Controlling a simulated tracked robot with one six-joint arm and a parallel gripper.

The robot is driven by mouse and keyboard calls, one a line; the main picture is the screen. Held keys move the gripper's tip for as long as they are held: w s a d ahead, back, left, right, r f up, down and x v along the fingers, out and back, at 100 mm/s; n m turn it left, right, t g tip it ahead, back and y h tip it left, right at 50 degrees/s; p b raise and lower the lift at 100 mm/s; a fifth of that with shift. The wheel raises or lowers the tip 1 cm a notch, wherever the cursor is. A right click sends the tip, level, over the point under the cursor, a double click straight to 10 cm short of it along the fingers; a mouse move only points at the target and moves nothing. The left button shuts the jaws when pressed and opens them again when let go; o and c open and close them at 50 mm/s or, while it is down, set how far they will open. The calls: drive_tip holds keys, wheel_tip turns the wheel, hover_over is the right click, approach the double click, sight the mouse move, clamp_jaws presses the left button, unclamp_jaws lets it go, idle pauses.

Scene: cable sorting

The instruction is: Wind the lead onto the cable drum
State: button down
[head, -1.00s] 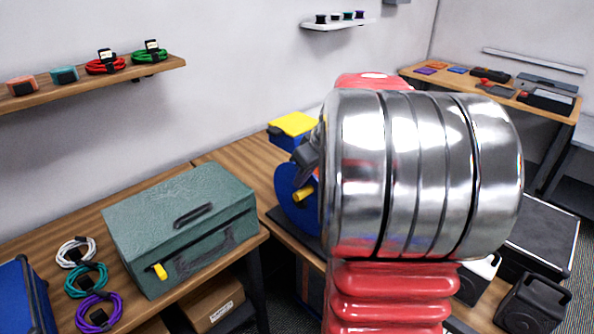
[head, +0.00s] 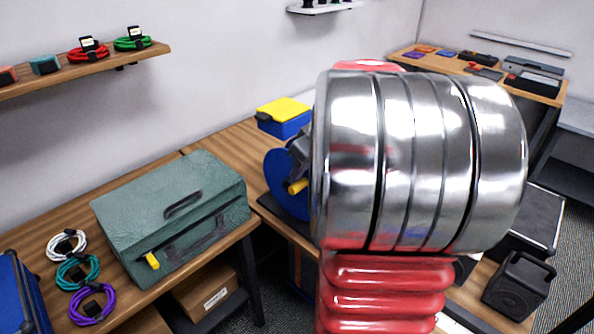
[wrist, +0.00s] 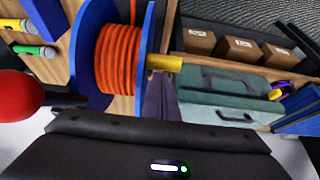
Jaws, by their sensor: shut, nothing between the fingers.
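The cable drum (wrist: 120,50) fills the upper middle of the wrist view, with blue flanges and orange lead (wrist: 118,62) wound in several turns on its core. No loose end of the lead can be made out. A yellow crank handle (wrist: 164,63) sticks out from the drum's right flange. My gripper (wrist: 166,100) is shut and empty, its fingertips close beside the handle; I cannot tell whether they touch. In the head view the blue drum (head: 276,172) and the yellow handle (head: 297,187) show left of my arm, which hides the rest of the drum.
A green case (head: 170,215) stands left of the drum, with coiled cables (head: 75,270) and a blue case (head: 22,290) farther left. A yellow-lidded blue box (head: 285,118) stands behind the drum. Microphones (wrist: 35,50) lie beyond it in the wrist view. Cardboard boxes (wrist: 240,48) sit below.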

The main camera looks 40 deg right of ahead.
drive_tip(key=shift+r, duration=0.1)
drive_tip(key=v, duration=1.1)
drive_tip(key=shift+r, duration=0.2)
drive_tip(key=shift+a, duration=0.15)
drive_tip(key=a+f, duration=0.2)
drive_tip(key=a, duration=1.5)
drive_tip(key=s+a+f, duration=0.2)
drive_tip(key=s+a, duration=0.1)
drive_tip(key=a, duration=0.4)
drive_tip(key=s+a+f, duration=0.3)
drive_tip(key=s+a, duration=0.1)
drive_tip(key=a, duration=0.4)
drive_tip(key=shift+a, duration=0.2)
